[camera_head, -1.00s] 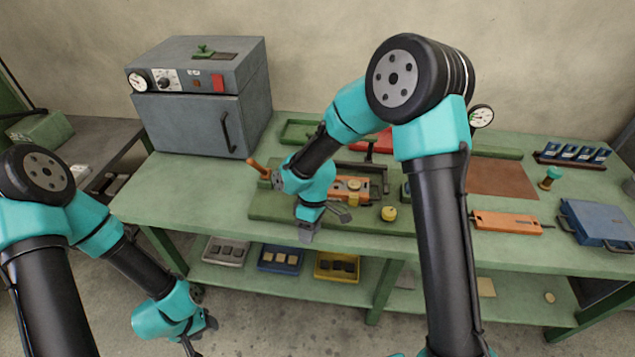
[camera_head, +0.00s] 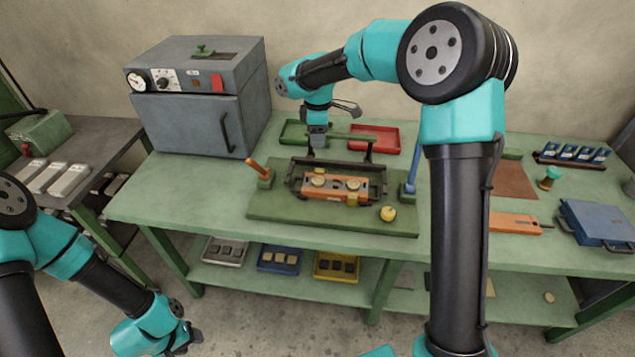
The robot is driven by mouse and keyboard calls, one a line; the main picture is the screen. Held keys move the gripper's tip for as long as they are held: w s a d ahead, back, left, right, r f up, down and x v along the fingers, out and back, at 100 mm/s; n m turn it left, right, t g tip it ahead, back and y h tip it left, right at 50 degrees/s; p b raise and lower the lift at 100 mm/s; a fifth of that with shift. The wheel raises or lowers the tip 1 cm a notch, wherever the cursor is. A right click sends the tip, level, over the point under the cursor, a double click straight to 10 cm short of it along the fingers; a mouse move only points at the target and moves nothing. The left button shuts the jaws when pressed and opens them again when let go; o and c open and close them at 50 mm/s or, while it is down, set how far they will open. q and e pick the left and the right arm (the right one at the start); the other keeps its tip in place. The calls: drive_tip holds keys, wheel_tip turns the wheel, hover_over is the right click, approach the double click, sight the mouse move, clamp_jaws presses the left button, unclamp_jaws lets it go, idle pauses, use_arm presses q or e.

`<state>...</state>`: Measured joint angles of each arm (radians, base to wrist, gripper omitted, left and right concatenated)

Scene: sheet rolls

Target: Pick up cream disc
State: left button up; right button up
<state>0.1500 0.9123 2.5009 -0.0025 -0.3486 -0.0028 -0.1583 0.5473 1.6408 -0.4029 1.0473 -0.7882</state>
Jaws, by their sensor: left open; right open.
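Two small round cream-tan discs, a left one (camera_head: 318,181) and a right one (camera_head: 352,184), sit in the orange mould (camera_head: 336,188) on the green board. Another pale round piece (camera_head: 549,297) lies on the lower shelf at right. I cannot tell which is the cream disc. My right gripper (camera_head: 318,143) points down, open, behind the mould and near the green tray, apart from the discs. Nothing shows between its fingers. My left gripper (camera_head: 190,342) is open, low in front of the bench and over the floor, far from the discs.
A dark frame (camera_head: 371,160) with uprights stands around the mould. An orange-handled lever (camera_head: 257,167), a blue lever (camera_head: 412,170) and a yellow knob (camera_head: 388,213) are on the board (camera_head: 275,212). Green (camera_head: 290,131) and red (camera_head: 385,149) trays lie behind. A grey oven (camera_head: 195,120) stands left.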

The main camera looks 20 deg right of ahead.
hover_over(318, 181)
drive_tip(key=f, duration=1.1)
drive_tip(key=shift+w+f, duration=0.2)
drive_tip(key=shift+f, duration=0.15)
drive_tip(key=shift+f, duration=0.1)
drive_tip(key=shift+s+d+f, duration=0.1)
drive_tip(key=shift+f, duration=2.45)
drive_tip(key=shift+f, duration=0.1)
drive_tip(key=shift+c, duration=0.4)
drive_tip(key=c, duration=0.5)
